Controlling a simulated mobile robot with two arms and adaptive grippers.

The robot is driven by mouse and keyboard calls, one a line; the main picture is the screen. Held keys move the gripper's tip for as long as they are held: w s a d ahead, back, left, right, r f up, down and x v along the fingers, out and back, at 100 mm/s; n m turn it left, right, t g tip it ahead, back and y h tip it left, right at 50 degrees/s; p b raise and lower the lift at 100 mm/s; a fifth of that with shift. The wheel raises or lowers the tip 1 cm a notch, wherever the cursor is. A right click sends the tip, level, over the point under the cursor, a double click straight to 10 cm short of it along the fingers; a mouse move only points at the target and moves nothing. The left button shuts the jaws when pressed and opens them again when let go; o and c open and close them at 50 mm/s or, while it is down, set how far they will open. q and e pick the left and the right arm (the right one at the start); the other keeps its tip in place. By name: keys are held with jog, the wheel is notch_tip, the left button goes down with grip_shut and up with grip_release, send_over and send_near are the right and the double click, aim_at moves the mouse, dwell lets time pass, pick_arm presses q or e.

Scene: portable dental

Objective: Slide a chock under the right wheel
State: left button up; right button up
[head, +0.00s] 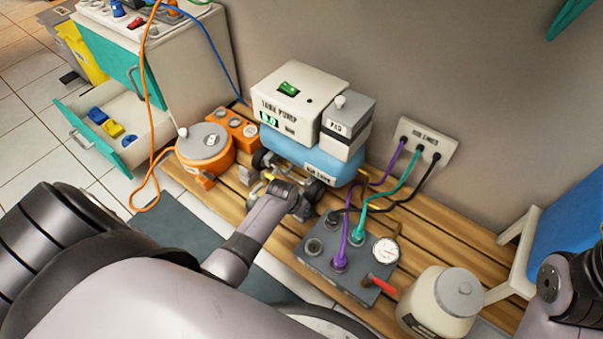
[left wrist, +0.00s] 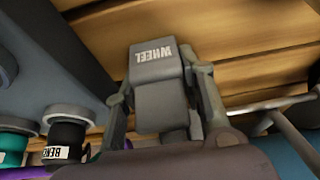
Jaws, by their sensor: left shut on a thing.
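My left gripper (head: 303,206) reaches in over the wooden bench, beside the cart under the blue air tank (head: 341,169). In the left wrist view, its fingers (left wrist: 163,95) are shut around a grey wedge-like chock (left wrist: 153,92) marked WHEEL, held near the wooden slats. The chock is hidden behind the gripper in the head view. The cart's right dark wheel (head: 313,189) is just by my gripper; contact cannot be told. Its left wheel (head: 262,159) is farther left. A small grey block (head: 247,175), perhaps another chock, sits near the left wheel. My right gripper is out of view.
A grey valve box (head: 318,262) with hoses and a gauge (head: 386,250) stands close to my gripper's right. A cream jar (head: 436,302) is farther right. An orange canister (head: 205,150) is at the left. The wall outlet panel (head: 428,140) feeds hoses across the bench.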

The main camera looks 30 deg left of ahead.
pick_arm(q)
jog(key=o, duration=1.1)
jog(key=shift+c, duration=0.2)
jog(key=shift+o, duration=1.4)
